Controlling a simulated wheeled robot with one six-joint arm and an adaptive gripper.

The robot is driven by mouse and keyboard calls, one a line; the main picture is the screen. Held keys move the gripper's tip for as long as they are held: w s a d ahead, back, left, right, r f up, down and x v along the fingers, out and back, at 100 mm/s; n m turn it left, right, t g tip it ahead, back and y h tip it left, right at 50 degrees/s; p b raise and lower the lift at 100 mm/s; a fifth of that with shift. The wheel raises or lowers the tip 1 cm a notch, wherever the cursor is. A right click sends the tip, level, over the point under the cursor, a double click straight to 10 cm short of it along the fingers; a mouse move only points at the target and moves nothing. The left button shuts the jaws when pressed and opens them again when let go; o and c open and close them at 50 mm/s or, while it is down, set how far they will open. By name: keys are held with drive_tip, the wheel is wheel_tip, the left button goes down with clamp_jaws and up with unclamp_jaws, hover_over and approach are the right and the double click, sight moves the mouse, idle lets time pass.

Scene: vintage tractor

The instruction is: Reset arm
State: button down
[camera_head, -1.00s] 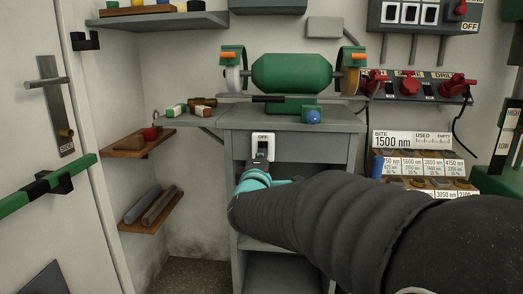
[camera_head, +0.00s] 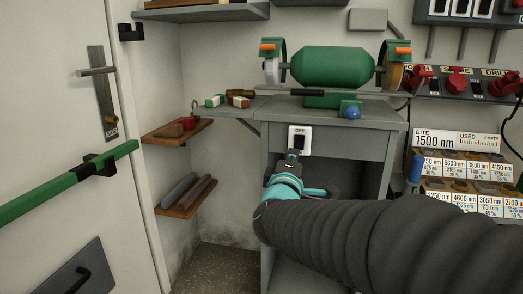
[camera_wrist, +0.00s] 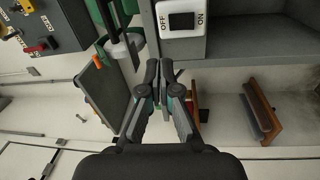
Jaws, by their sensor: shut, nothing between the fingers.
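My arm reaches in from the lower right in the head view. My gripper (camera_head: 291,158) is in front of the grey cabinet (camera_head: 350,142), just below the white OFF switch (camera_head: 299,140). In the wrist view my gripper (camera_wrist: 160,68) is shut, with its fingertips together and nothing between them. The wrist view also shows the switch (camera_wrist: 181,20) beyond the fingertips, with OFF and ON marks. I cannot tell whether the fingertips touch the cabinet.
Wall shelves (camera_head: 184,196) hold small items at left. A door with a green bar (camera_head: 60,188) is further left. A bit rack (camera_head: 465,160) stands at right.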

drive_tip(key=a+f+m+g+y, duration=0.2)
drive_tip(key=a+f+m+y, duration=0.1)
drive_tip(key=a+f+y, duration=0.35)
drive_tip(key=s+a+f+m+g+y, duration=0.3)
drive_tip(key=s+a+f+g, duration=0.15)
drive_tip(key=s+f, duration=0.3)
drive_tip(key=s+d+f+m+g+h, duration=0.1)
drive_tip(key=s+d+m+g, duration=0.2)
drive_tip(key=s+d, duration=0.4)
drive_tip(key=s+d+f+m+g+h, duration=0.2)
drive_tip(key=s+d, duration=0.4)
drive_tip(key=s, duration=0.8)
drive_tip(key=shift+d+f+m+g, duration=0.2)
drive_tip(key=shift+d+m+g, duration=0.25)
drive_tip(key=shift+m, duration=0.65)
drive_tip(key=shift+s+a+h, duration=0.1)
drive_tip(key=shift+h, duration=0.15)
